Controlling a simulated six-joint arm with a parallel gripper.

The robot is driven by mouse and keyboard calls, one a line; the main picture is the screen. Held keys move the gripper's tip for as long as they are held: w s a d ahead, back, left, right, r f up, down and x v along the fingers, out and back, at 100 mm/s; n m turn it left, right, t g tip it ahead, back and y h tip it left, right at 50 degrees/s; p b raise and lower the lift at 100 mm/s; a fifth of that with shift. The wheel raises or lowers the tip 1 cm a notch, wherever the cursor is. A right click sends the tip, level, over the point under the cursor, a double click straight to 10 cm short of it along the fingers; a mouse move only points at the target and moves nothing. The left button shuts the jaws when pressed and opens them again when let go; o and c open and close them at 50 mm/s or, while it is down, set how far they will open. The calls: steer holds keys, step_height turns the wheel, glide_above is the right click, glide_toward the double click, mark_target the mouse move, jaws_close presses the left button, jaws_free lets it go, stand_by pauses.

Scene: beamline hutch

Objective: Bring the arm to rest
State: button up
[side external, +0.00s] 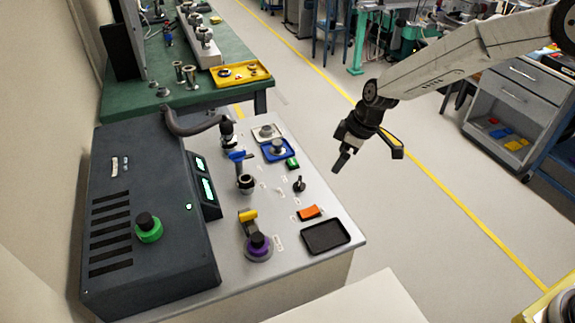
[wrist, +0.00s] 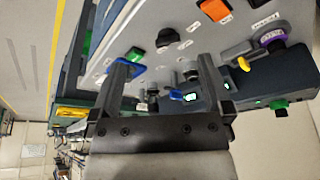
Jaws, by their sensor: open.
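My gripper (side external: 368,158) hangs in the air to the right of the grey panel bench (side external: 290,262) in the side external view. Its two fingers are spread apart with nothing between them. In the wrist view my gripper (wrist: 165,78) shows both dark fingers wide apart, with the panel beyond them. My arm reaches in from the upper right and the gripper is clear of every surface.
The panel carries an orange block (side external: 310,212), a black tray (side external: 326,236), a purple knob (side external: 258,244), a blue tray (side external: 278,150) and a dark instrument box (side external: 150,190). A green table (side external: 180,92) stands behind. A drawer cabinet (side external: 515,95) stands right. Open floor lies between.

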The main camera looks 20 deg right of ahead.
steer(key=s+d+r+m+h, duration=0.1)
steer(key=s+d+m, duration=0.3)
steer(key=s, duration=0.7)
steer(key=s+d+r+m+h, duration=0.2)
steer(key=s+d+m, duration=0.3)
steer(key=s+d, duration=0.3)
steer(key=s+r, duration=0.1)
steer(key=s, duration=0.3)
steer(key=shift+s+d+m, duration=0.2)
steer(key=shift+d+m, duration=0.1)
steer(key=shift+d, duration=0.05)
